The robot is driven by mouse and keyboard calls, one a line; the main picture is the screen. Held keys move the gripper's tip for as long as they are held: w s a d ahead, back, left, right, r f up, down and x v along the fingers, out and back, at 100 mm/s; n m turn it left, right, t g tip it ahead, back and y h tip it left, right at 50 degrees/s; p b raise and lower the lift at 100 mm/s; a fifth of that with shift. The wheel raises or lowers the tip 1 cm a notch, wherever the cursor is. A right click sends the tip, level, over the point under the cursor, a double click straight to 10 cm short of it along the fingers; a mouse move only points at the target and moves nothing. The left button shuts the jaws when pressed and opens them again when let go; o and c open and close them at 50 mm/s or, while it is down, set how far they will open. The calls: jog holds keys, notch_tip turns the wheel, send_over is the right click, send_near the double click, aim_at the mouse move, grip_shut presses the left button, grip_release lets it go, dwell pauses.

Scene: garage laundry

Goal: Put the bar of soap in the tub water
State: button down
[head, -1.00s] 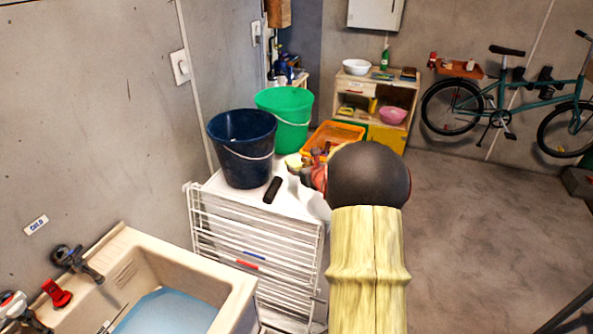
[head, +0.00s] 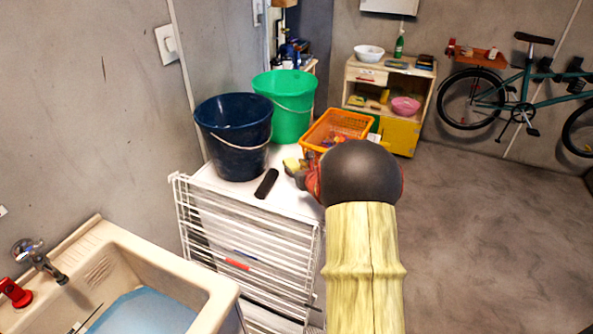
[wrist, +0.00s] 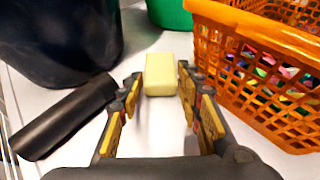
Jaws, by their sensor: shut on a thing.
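The pale yellow bar of soap (wrist: 160,75) is between my fingertips in the wrist view. In the head view the soap (head: 291,164) shows at the tip of my gripper (head: 299,171), over the white top of the rack stand. My gripper (wrist: 160,84) is shut on the soap; I cannot tell whether it is clear of the surface. The beige tub (head: 205,285) is at the lower left of the head view, with blue water (head: 150,312) in it. My arm hides part of the gripper in the head view.
A dark blue bucket (head: 235,135), a green bucket (head: 287,105), an orange basket (head: 335,125) and a black cylindrical object (head: 266,184) crowd the white top. A white wire rack (head: 245,245) stands beside the tub. A tap (head: 35,255) rises at the tub's left. The floor at right is clear.

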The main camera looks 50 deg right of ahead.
jog(key=shift+a+r, duration=0.1)
jog(key=shift+f, duration=0.2)
jog(key=c, duration=1.5)
grip_release()
